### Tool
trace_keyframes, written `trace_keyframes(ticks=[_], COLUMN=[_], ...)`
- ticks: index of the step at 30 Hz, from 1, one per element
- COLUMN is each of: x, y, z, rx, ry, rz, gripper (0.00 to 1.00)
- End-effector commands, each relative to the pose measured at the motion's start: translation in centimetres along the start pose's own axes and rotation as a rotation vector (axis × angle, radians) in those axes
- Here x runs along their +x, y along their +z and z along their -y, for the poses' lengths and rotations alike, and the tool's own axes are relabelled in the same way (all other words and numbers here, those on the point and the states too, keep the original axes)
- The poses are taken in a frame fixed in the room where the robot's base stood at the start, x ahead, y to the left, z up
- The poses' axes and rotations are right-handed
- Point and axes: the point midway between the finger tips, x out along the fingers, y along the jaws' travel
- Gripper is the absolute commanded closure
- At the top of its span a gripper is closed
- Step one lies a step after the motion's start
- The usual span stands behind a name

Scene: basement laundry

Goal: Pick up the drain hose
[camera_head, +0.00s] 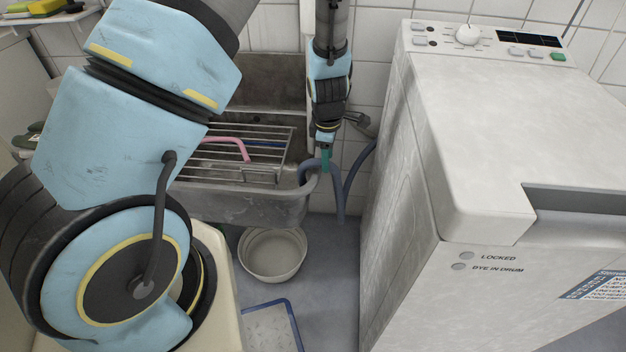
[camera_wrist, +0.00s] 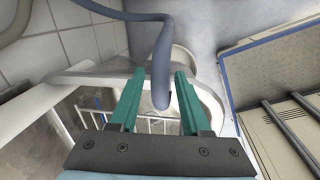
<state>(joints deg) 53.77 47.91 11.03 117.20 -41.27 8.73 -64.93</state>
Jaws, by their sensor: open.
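The drain hose (camera_head: 340,200) is a blue-grey tube. It arches over the rim of the grey sink (camera_head: 250,207) beside the washing machine and hangs down outside it. My gripper (camera_head: 325,160) points down at the arch of the hose, with its teal fingers at the sink's right end. In the wrist view, my gripper (camera_wrist: 159,73) is open, and the hose (camera_wrist: 161,62) runs between the two fingers in the picture, with a gap on each side. I cannot tell how deep between the fingers it sits.
The white washing machine (camera_head: 400,190) stands close on the right. A wire rack (camera_head: 275,140) with a pink tube (camera_head: 228,143) lies over the sink. A round bowl (camera_head: 272,255) and a blue-rimmed tray (camera_head: 268,325) are on the floor below. The tiled wall (camera_head: 380,60) is behind.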

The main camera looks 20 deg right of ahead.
Motion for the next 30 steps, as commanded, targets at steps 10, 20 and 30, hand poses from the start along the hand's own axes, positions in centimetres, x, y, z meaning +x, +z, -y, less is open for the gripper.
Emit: trace_keyframes(ticks=[10, 20, 30], x=[3.8, 6.4, 6.3], y=[-0.1, 0.0, 0.0], z=[0.1, 0.1, 0.0], rx=[0.0, 0.002, 0.002], ry=[-0.004, -0.001, -0.001], rz=[0.0, 0.001, 0.001], gripper=[0.53, 0.53, 0.74])
